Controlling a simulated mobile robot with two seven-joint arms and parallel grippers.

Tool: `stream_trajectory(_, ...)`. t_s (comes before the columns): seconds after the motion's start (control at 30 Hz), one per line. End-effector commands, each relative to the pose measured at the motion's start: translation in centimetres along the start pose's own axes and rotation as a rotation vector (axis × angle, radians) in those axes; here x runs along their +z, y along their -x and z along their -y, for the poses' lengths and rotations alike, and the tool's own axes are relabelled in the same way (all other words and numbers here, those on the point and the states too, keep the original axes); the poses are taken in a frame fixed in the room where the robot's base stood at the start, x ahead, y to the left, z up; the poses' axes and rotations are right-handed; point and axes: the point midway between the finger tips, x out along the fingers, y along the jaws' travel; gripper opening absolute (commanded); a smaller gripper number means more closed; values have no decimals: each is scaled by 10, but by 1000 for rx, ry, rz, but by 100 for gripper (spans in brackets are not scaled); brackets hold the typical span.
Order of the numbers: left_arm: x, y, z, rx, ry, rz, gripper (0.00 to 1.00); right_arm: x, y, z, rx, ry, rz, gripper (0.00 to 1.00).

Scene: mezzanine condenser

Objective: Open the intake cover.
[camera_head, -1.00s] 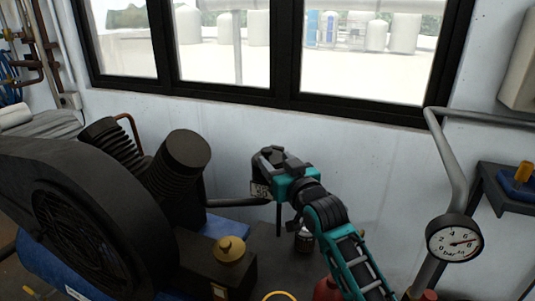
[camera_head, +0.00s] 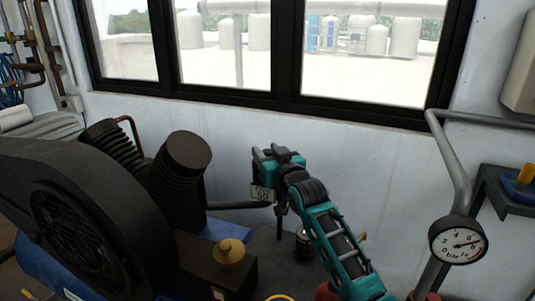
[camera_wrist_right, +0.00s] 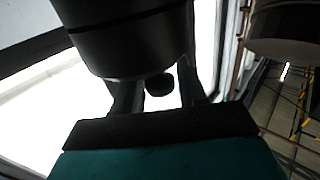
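A black ribbed cylinder with a flat round cap (camera_head: 187,151) tilts up from the compressor on the left in the head view; the cap looks like the intake cover, though no label confirms it. My right gripper (camera_head: 268,159) is in front of the wall, to the right of the cap and apart from it in the picture. In the right wrist view, its two dark fingers (camera_wrist_right: 158,92) stand apart, with a small dark round thing (camera_wrist_right: 159,84) showing between them. A large dark cylinder (camera_wrist_right: 130,38) hides the area by the fingertips. My left gripper is not in view.
The black compressor housing (camera_head: 75,215) fills the left, with a brass knob (camera_head: 230,252) on a dark box beside it. A pressure gauge (camera_head: 458,240) and grey pipe (camera_head: 452,160) stand at right.

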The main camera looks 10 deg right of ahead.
Motion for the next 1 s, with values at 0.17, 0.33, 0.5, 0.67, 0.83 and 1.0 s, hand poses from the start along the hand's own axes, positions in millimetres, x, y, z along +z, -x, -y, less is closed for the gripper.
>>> stream_trajectory(0.17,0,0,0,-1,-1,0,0,0,0,0,0,0,0,24)
stream_trajectory(0.33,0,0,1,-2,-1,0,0,0,0,0,0,0,1,8)
stream_trajectory(0.5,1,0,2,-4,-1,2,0,0,0,0,0,0,1,0)
stream_trajectory(0.67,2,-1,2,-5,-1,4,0,0,0,0,0,0,1,0)
stream_trajectory(0.83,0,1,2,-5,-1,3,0,-1,0,0,0,-5,6,0)
stream_trajectory(1.0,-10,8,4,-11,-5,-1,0,-7,-3,-1,0,-34,38,0)
